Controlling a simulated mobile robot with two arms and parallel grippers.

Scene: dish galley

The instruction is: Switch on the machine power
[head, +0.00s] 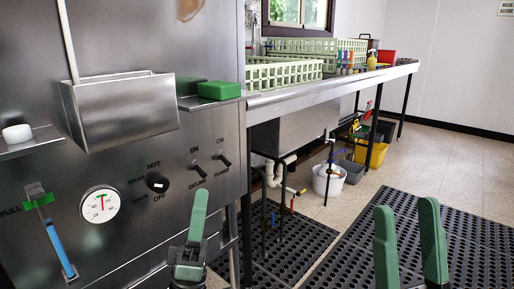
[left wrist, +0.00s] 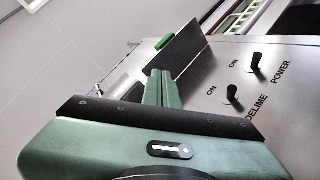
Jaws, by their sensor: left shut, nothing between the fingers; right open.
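The power switch (head: 225,160) is a small black toggle on the steel machine front, the right one of two. In the left wrist view the power switch (left wrist: 256,61) sits beside the word POWER, with ON on its other side. The delime switch (head: 200,170) is a like toggle to its left, also seen in the left wrist view (left wrist: 232,93). I cannot tell which way either is set. My left gripper (head: 199,195) is shut and empty, just below the switches in the head view, apparently touching neither. My right gripper (head: 408,205) is open and empty, over the floor mat.
A dark knob (head: 157,183) and a round gauge (head: 100,204) are left of the switches. A steel box (head: 120,110) juts from the panel above. A green block (head: 219,90) lies on a ledge. A counter (head: 330,84) with racks runs right; buckets stand beneath it.

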